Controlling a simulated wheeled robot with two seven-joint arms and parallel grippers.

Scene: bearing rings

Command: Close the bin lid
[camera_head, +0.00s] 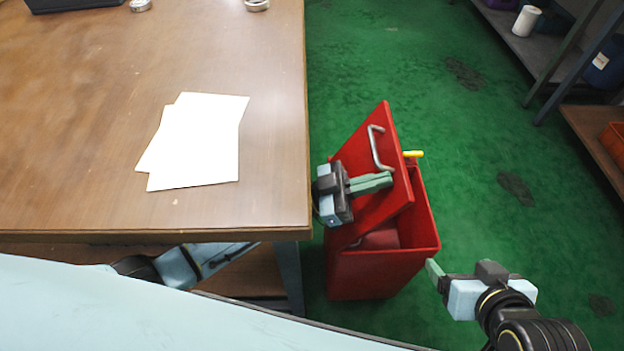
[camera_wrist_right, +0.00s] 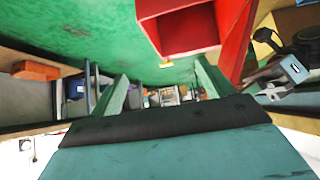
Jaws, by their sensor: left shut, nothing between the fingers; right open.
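A red bin (camera_head: 368,272) stands on the green floor beside the table, and it also shows in the right wrist view (camera_wrist_right: 190,32). Its red lid (camera_head: 378,150) is raised and tilted, with a grey metal handle (camera_head: 378,148) on it. The bin's mouth is partly uncovered, and a dark red shape shows inside. My left gripper (camera_head: 388,182) is shut and empty, in front of the lid's face just below the handle; I cannot tell if it touches. My right gripper (camera_head: 432,272) is open and empty, low to the right of the bin; its fingers show in the right wrist view (camera_wrist_right: 160,88).
The wooden table (camera_head: 80,60) fills the left, with white papers (camera_head: 200,145) and metal rings (camera_head: 257,4) on it. A yellow piece (camera_head: 413,154) sticks out at the bin's far side. Shelves (camera_head: 545,50) stand at upper right. Green floor (camera_head: 470,190) is clear right of the bin.

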